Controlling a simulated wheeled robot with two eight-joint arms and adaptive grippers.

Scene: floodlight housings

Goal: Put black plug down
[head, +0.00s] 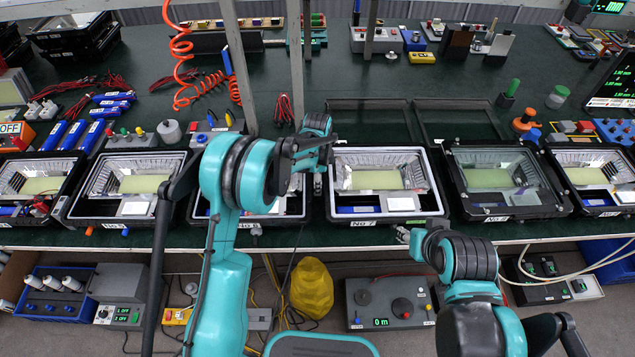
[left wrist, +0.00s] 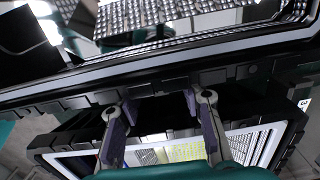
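My left gripper (head: 318,186) hangs at the gap between the open floodlight housing marked No 7 (head: 346,222) and the housing to its left (head: 290,219). In the left wrist view the two fingers (left wrist: 160,128) stand wide apart, with purple pads, and nothing shows clasped between them. A housing's black rim (left wrist: 150,77) crosses behind the fingertips. I cannot make out a black plug in either view.
Several more housings line the bench front, including a glass-covered one (head: 503,178) right of No 7. Blue packs (head: 75,134), an orange coiled hose (head: 181,48) and small devices lie behind. Below are a yellow sack (head: 311,288) and a grey control box (head: 391,303). Green bench top behind is partly clear.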

